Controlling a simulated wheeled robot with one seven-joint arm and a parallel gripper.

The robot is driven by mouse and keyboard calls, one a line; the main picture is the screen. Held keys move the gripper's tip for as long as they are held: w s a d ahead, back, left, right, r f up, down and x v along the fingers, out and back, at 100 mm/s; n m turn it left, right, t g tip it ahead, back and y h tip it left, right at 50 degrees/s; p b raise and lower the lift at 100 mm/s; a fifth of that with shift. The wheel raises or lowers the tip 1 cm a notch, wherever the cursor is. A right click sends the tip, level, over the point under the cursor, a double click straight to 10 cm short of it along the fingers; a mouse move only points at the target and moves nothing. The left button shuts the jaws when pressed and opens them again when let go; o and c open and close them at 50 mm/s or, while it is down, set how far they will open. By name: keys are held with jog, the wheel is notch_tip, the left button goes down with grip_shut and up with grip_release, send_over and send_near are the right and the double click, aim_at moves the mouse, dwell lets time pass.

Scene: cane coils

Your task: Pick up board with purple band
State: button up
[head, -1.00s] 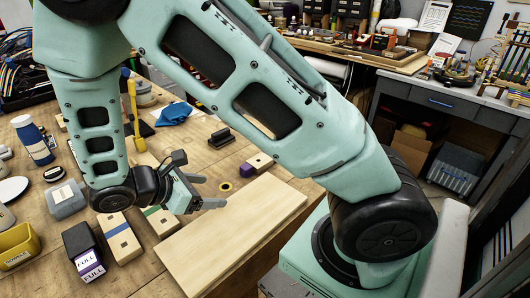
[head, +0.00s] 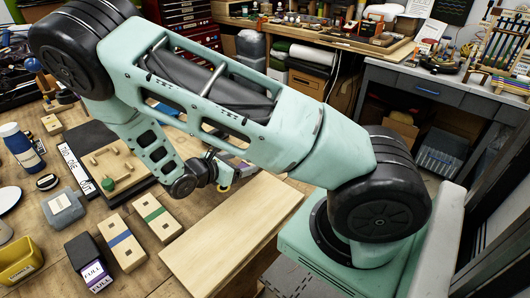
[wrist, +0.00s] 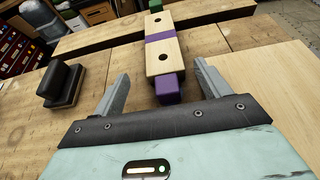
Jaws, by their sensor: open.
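The board with the purple band (wrist: 161,57) is a pale wooden block with dark holes, a purple stripe across it and a purple end piece facing me. In the wrist view it lies straight ahead on the wooden table. My gripper (wrist: 162,70) is open, its two fingers apart with the purple near end showing between them. I cannot tell whether they are level with the board. In the head view my gripper (head: 222,178) is small and partly behind my arm, and my arm hides most of the board.
In the head view, a board with a blue band (head: 122,248) and one with a green band (head: 155,205) lie left of a large pale plank (head: 235,232). A black block (wrist: 62,85) stands left of the gripper in the wrist view.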

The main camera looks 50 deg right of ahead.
jog(key=x, duration=0.1)
jog(key=p+x, duration=0.1)
jog(key=x, duration=0.1)
jog(key=p+x, duration=0.1)
jog(key=shift+s+d, duration=0.3)
jog(key=shift+d, duration=0.15)
jog(key=shift+d+f, duration=0.15)
jog(key=shift+d, duration=0.15)
jog(key=c, duration=1.1)
